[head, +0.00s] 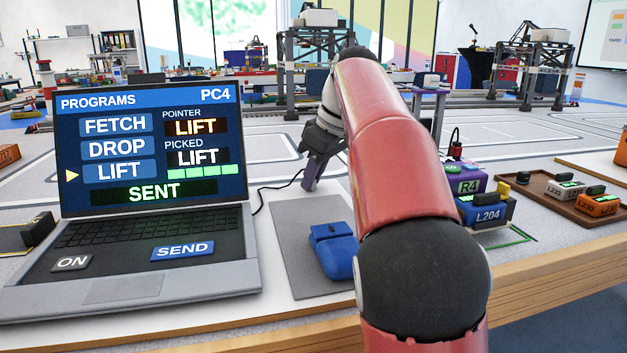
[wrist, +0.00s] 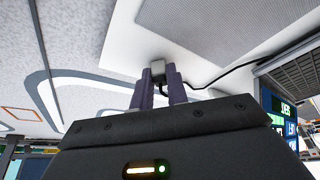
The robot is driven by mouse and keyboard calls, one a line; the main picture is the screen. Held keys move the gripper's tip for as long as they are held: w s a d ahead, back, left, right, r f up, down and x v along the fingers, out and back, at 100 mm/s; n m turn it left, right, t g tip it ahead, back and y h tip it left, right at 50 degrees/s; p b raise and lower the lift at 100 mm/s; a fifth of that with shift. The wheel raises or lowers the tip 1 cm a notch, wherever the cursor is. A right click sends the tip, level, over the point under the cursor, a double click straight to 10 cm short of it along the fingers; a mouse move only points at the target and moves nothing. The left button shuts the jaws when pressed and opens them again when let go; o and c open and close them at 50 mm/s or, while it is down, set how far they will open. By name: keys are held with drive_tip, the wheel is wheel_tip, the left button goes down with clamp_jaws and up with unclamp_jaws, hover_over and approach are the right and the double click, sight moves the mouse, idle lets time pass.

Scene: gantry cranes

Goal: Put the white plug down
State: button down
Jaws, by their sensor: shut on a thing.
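My gripper (head: 311,183) is past the laptop's right side, its purple fingers pointing down near the grey mat's far edge. In the wrist view my gripper (wrist: 159,82) is shut on the white plug (wrist: 157,67), which looks pale grey in shadow between the fingertips. A black cable (wrist: 222,76) runs from the plug toward the laptop, and the cable (head: 277,187) also shows in the head view. The plug itself is hidden by the fingers in the head view. I cannot tell whether it touches the surface.
The laptop (head: 150,200) shows "SENT" and stands left of the grey mat (head: 292,240). A blue object (head: 334,250) lies on the mat. A purple R4 box (head: 468,187), a blue L204 block (head: 487,214) and a brown tray (head: 537,200) are to the right.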

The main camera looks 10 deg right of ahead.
drive_tip(key=c, duration=1.8)
unclamp_jaws()
drive_tip(key=shift+f, duration=0.1)
drive_tip(key=o, duration=0.4)
drive_tip(key=shift+p+v, duration=2.65)
drive_tip(key=shift+v, duration=3.55)
